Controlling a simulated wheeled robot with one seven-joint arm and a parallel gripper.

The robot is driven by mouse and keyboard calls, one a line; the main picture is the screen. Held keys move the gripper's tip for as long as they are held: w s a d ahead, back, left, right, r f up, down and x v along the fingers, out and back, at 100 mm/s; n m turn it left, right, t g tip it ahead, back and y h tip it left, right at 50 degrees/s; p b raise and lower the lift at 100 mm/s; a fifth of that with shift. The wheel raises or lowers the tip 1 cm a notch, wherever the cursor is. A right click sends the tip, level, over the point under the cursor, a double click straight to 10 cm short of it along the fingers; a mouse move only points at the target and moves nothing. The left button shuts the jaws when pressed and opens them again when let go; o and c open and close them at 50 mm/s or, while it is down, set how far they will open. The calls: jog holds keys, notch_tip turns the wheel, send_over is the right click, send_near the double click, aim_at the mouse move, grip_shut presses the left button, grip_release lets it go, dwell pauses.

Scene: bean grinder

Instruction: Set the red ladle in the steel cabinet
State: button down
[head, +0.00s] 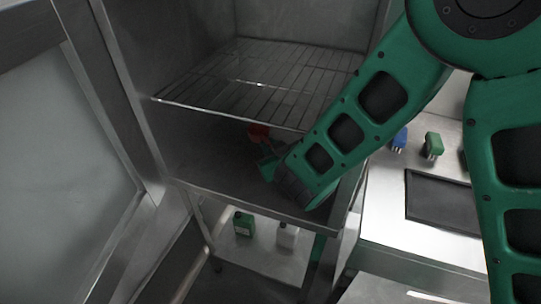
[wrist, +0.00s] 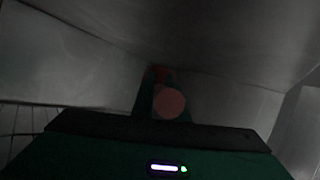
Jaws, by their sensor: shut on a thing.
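The steel cabinet (head: 215,162) is open in front of me, with a wire shelf (head: 250,85) across its upper part. My gripper (head: 266,158) is inside the cabinet, under the wire shelf and above the cabinet floor. It is shut on the red ladle (head: 258,133), whose red part shows just beyond the fingers. In the wrist view the ladle (wrist: 169,102) is a dim red round shape between the fingers, with dark cabinet walls around it. My arm and the shadow hide part of the ladle. I cannot tell whether it touches the cabinet floor.
The cabinet door (head: 60,170) stands open at the left.

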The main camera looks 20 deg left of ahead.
jog(key=shift+w+f, duration=0.1)
jog(key=shift+f, duration=2)
jog(key=shift+f, duration=0.1)
jog(key=c, duration=1.7)
grip_release()
jog(key=shift+c, duration=0.2)
jog(key=v, duration=0.7)
jog(key=shift+d+r, duration=0.15)
jog(key=shift+r, duration=0.1)
